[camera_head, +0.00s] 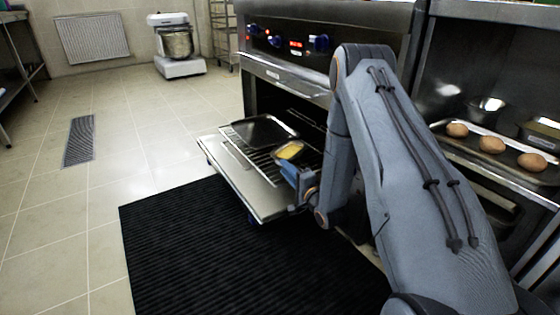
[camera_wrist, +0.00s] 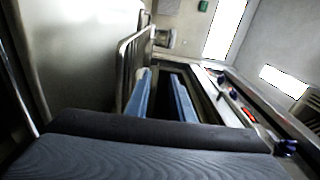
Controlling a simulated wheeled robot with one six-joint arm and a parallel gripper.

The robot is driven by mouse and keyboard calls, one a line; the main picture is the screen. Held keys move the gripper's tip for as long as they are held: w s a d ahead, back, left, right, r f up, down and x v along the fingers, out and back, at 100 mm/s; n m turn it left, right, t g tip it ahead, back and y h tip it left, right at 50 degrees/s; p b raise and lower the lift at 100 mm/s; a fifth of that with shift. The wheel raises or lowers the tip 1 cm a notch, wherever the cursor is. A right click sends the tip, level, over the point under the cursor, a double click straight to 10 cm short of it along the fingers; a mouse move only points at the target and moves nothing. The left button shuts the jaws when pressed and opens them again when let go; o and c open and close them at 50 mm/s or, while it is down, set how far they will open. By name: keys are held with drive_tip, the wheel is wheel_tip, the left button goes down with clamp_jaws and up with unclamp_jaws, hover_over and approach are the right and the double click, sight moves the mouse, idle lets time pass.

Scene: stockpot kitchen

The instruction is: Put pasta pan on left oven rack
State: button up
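The pasta pan (camera_head: 290,151), a small pan with yellow contents, rests on the pulled-out oven rack (camera_head: 262,158), towards its right side. A dark flat tray (camera_head: 264,130) lies to its left on the same rack. My gripper (camera_head: 289,169) is just in front of the pan, at the rack's near edge. In the wrist view my gripper's blue fingers (camera_wrist: 164,92) stand apart with nothing visible between them, so it looks open. The pan is not visible in the wrist view, and whether a finger touches it is unclear.
The oven door (camera_head: 232,178) is folded down. Oven knobs and red displays (camera_head: 295,44) are above the opening. At right, a tray (camera_head: 520,165) holds several round buns. A black mat (camera_head: 215,250) covers the floor in front. A mixer (camera_head: 177,45) stands at the back; the left floor is clear.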

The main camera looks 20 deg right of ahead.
drive_tip(key=p+v, duration=0.2)
drive_tip(key=v, duration=0.4)
drive_tip(key=w+a+r+n+g, duration=0.1)
drive_tip(key=a+r+n+g, duration=0.15)
drive_tip(key=a, duration=0.35)
drive_tip(key=w+a+r+n+g, duration=0.2)
drive_tip(key=a+r+n, duration=0.2)
drive_tip(key=a, duration=0.3)
drive_tip(key=s+a+r+n+g+h, duration=0.1)
drive_tip(key=s+a+r+n+g, duration=0.35)
drive_tip(key=s+a+r, duration=0.45)
drive_tip(key=s+a+r+n+g+h, duration=0.1)
drive_tip(key=s+a+r+n+g, duration=0.15)
drive_tip(key=s, duration=0.55)
drive_tip(key=s+a+r+n+g, duration=0.1)
drive_tip(key=s+a+n, duration=0.25)
drive_tip(key=s, duration=0.45)
drive_tip(key=s+r+n+g, duration=0.2)
drive_tip(key=s+n, duration=0.1)
drive_tip(key=s, duration=0.9)
drive_tip(key=s+r+n+g+h, duration=0.1)
drive_tip(key=s+r+n+g, duration=0.1)
drive_tip(key=s, duration=1)
drive_tip(key=shift+d+r+n+g, duration=0.3)
drive_tip(key=shift+d+n+g, duration=0.1)
drive_tip(key=shift+n+g, duration=0.1)
drive_tip(key=shift+r, duration=0.1)
